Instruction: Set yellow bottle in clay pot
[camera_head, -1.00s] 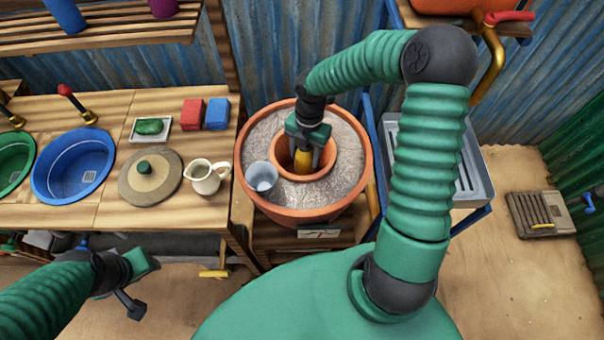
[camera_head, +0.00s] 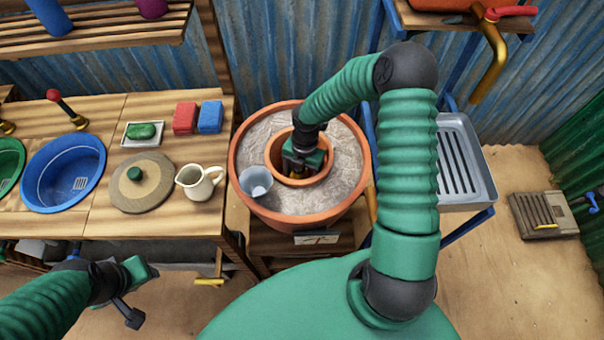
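The clay pot (camera_head: 245,205) is a wide terracotta pot with a grey fill and a smaller terracotta pot (camera_head: 272,156) set in its middle. My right gripper (camera_head: 300,172) is down inside the mouth of the inner pot. A little of the yellow bottle (camera_head: 297,178) shows below it, mostly hidden by the gripper and the pot rim. The fingers appear to be around the bottle, though their tips are hard to see. My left gripper (camera_head: 143,290) is away from the pot, low at the left beside the counter, apparently empty with its fingers apart.
A pale blue cup (camera_head: 256,181) stands on the grey fill at the left of the inner pot. A cream jug (camera_head: 199,183), a round lid (camera_head: 140,188) and a blue basin (camera_head: 62,172) are on the counter. A metal drain tray (camera_head: 468,165) stands to the right.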

